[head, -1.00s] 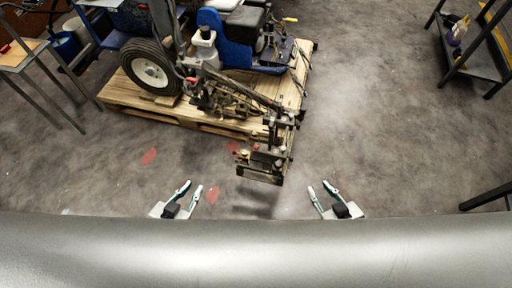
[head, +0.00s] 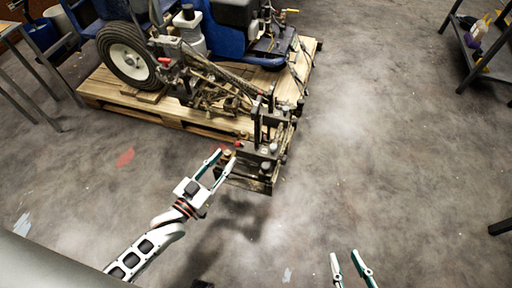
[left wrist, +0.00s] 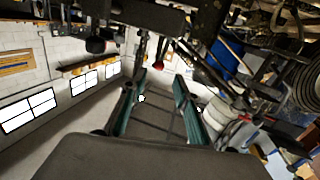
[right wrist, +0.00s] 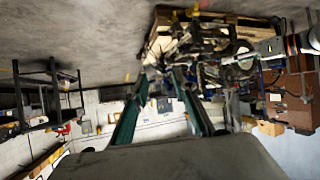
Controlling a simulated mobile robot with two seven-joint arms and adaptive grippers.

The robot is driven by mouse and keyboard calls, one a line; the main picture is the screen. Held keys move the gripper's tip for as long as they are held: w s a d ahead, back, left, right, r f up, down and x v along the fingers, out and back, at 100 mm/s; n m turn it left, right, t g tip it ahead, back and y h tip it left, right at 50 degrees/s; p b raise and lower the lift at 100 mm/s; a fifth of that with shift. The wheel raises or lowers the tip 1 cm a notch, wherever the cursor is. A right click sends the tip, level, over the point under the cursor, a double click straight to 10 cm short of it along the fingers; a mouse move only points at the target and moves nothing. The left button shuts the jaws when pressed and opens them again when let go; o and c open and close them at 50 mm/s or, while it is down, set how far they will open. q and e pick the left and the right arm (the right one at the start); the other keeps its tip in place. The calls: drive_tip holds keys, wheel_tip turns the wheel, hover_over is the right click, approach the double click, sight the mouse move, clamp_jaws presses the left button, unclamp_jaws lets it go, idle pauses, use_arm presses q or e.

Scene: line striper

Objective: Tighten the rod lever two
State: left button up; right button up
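The line striper (head: 215,75) stands on a wooden pallet, with its dark rod and bracket assembly (head: 265,140) reaching out over the floor. A small red-tipped part (head: 237,143) shows on the assembly, and a red knob (left wrist: 158,64) shows in the left wrist view. I cannot tell which part is rod lever two. My left gripper (head: 225,157) is open at the near left end of the assembly; contact is unclear. Its open fingers show in the left wrist view (left wrist: 160,85), with nothing clearly between them. My right gripper (head: 345,256) is open and empty, low over the floor.
The wooden pallet (head: 190,120) lies under the striper. A shelf rack (head: 475,45) stands at the upper right and a table frame (head: 25,90) at the left. The floor right of the assembly (head: 390,150) is clear.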

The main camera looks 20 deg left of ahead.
sight(238, 144)
use_arm(q)
drive_tip(key=b+x, duration=0.1)
drive_tip(key=x, duration=0.7)
drive_tip(key=shift+w+d+f, duration=0.1)
drive_tip(key=shift+d+f, duration=0.05)
drive_tip(key=shift+d, duration=0.05)
use_arm(e)
drive_tip(key=shift+w+a+r+m, duration=0.15)
drive_tip(key=shift+a+r+m, duration=0.2)
drive_tip(key=shift+a, duration=0.1)
use_arm(q)
clamp_jaws()
use_arm(e)
drive_tip(key=shift+r+t, duration=0.1)
drive_tip(key=shift+t, duration=0.2)
